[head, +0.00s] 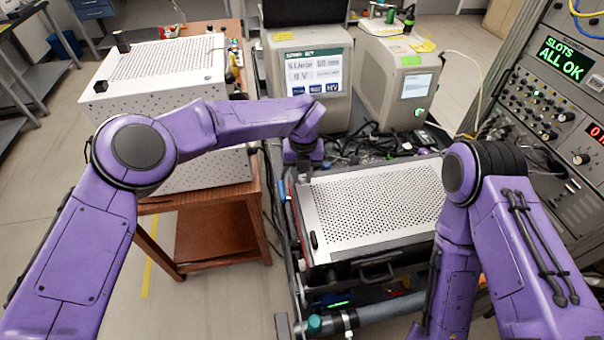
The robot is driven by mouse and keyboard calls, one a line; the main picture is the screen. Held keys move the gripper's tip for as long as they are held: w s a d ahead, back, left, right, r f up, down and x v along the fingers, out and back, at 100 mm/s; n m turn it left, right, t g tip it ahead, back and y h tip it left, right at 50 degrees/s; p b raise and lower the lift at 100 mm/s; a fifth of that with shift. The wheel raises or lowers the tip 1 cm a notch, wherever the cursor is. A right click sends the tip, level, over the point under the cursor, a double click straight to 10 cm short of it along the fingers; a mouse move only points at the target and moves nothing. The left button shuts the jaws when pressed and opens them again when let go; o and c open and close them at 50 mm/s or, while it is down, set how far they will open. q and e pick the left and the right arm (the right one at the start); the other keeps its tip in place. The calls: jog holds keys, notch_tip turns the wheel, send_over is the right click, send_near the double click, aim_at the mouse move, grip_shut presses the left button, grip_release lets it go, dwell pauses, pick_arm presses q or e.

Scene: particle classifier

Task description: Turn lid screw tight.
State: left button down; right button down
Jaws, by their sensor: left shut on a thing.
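The lid (375,205) is a white perforated plate lying flat on a dark box in the middle of the head view. A black lid screw (313,241) stands upright at its near left corner. My left gripper (303,172) points down at the lid's far left corner. It is shut on what seems to be another lid screw there, which the gripper hides. My right arm comes down over the lid's right side and hides that edge. My right gripper is out of view.
A white perforated case (160,75) with black knobs stands on a wooden cart at the left. Two beige instruments (310,75) stand behind the lid, with cables (390,143) between. A rack panel (560,100) reading "SLOTS ALL OK" is at the right. Piping (370,312) runs in front.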

pick_arm(q)
jog(key=m, duration=1)
jog(key=shift+r+m, duration=0.1)
jog(key=shift+m, duration=0.3)
jog(key=m, duration=0.4)
jog(key=shift+p, duration=0.35)
jog(key=m, duration=0.4)
jog(key=shift+p, duration=0.3)
jog(key=m, duration=0.4)
jog(key=shift+m+p, duration=0.3)
jog(key=m, duration=0.4)
jog(key=shift+s, duration=0.1)
jog(key=shift+m+p, duration=0.35)
jog(key=shift+m, duration=1.65)
